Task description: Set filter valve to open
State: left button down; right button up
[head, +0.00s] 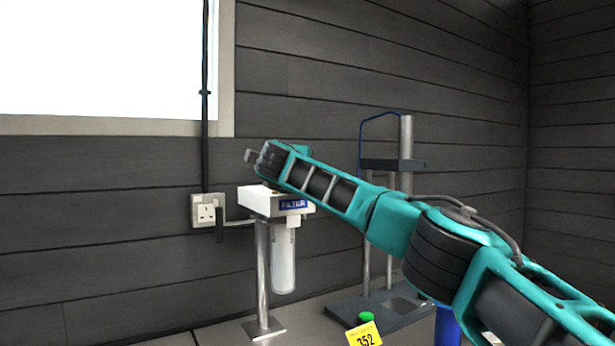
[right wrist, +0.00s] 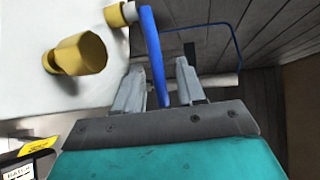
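The filter unit has a white head (head: 262,201) with a blue FILTER label, on a metal post, with a clear housing (head: 284,262) below. My right gripper (head: 252,156) is just above this head. In the right wrist view the white head (right wrist: 45,95) fills the left side, with brass fittings (right wrist: 75,54) on it. A blue valve lever (right wrist: 153,55) reaches between the two fingers of my right gripper (right wrist: 160,82), nearer the left finger. The fingers stand apart with a gap; contact with the lever cannot be told. The lever is not discernible in the head view. My left gripper is not in view.
A wall socket (head: 208,211) with a cable is left of the filter. A dark stand (head: 380,308) with metal columns and a blue hose is at right, behind my arm. A yellow tag (head: 363,336) and a green cap (head: 366,316) are in front. A dark plank wall is behind.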

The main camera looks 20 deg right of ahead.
jog(key=shift+s+a+b, duration=0.3)
jog(key=shift+s+b, duration=0.05)
jog(key=b+v, duration=0.3)
jog(key=v, duration=0.9)
jog(key=shift+r, duration=0.15)
jog(key=shift+c, duration=0.3)
